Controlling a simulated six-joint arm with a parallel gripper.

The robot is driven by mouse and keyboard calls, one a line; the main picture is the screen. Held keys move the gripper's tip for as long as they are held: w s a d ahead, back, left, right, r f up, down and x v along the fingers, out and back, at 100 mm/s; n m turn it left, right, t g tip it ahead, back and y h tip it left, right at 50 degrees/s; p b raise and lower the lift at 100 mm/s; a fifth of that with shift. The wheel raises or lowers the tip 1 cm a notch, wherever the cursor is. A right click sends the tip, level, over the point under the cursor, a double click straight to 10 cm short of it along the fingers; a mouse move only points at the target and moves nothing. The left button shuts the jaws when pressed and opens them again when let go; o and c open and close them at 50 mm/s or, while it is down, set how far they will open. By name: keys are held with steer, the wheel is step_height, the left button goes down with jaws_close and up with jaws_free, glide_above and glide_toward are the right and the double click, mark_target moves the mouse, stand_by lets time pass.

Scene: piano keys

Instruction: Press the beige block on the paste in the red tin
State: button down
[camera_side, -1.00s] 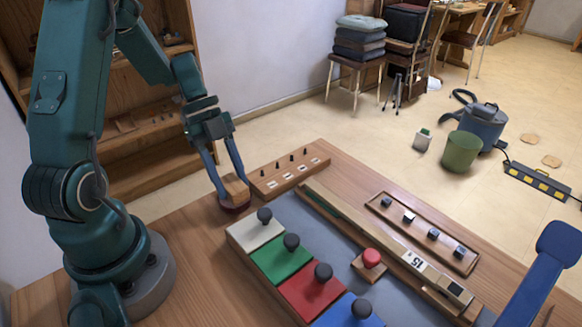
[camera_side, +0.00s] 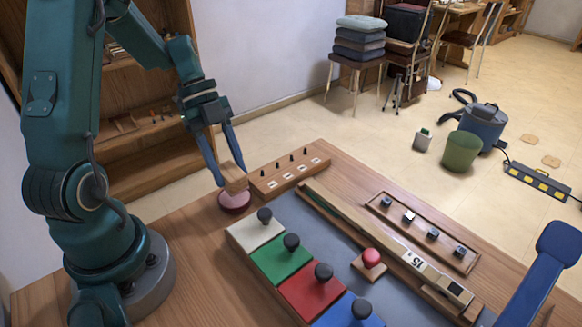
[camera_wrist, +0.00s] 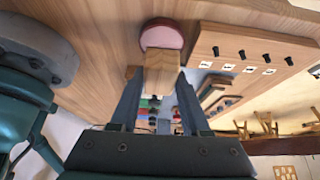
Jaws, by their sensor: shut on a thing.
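The beige wooden block (camera_side: 233,178) is held between the two fingers of my gripper (camera_side: 229,172), which is shut on it. In the wrist view the block (camera_wrist: 160,66) also shows between the fingertips. The red tin (camera_side: 235,204) stands on the table under the block. Its pinkish paste (camera_side: 229,197) shows inside the rim; in the wrist view the tin (camera_wrist: 162,32) is partly hidden by the block. The block sits right above the tin; I cannot tell whether its lower end touches the paste.
A wooden board with several pegs (camera_side: 289,172) lies close to the right of the tin. In front are wooden keys with dark knobs, the white key (camera_side: 250,233) nearest. A red button (camera_side: 371,257) and a long rail (camera_side: 390,245) lie farther right. Table left of the tin is clear.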

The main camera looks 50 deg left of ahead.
mark_target(235, 175)
steer(key=shift+r, duration=1.95)
steer(key=shift+w+d+r, duration=0.1)
steer(key=shift+d, duration=0.05)
steer(key=d+r, duration=0.3)
steer(key=shift+w, duration=0.2)
steer(key=r+n+t+y, duration=0.1)
steer(key=n+t+y, duration=0.1)
steer(key=n, duration=0.4)
steer(key=w+d+r+n+t+y, duration=0.1)
steer(key=r+n+t+y, duration=0.1)
steer(key=n, duration=0.4)
steer(key=w+r+n+t+y, duration=0.1)
steer(key=n+t, duration=0.1)
steer(key=n, duration=0.3)
steer(key=shift+d+r+n+y, duration=0.25)
steer(key=shift+d+n+y, duration=0.1)
steer(key=shift+n+y, duration=0.05)
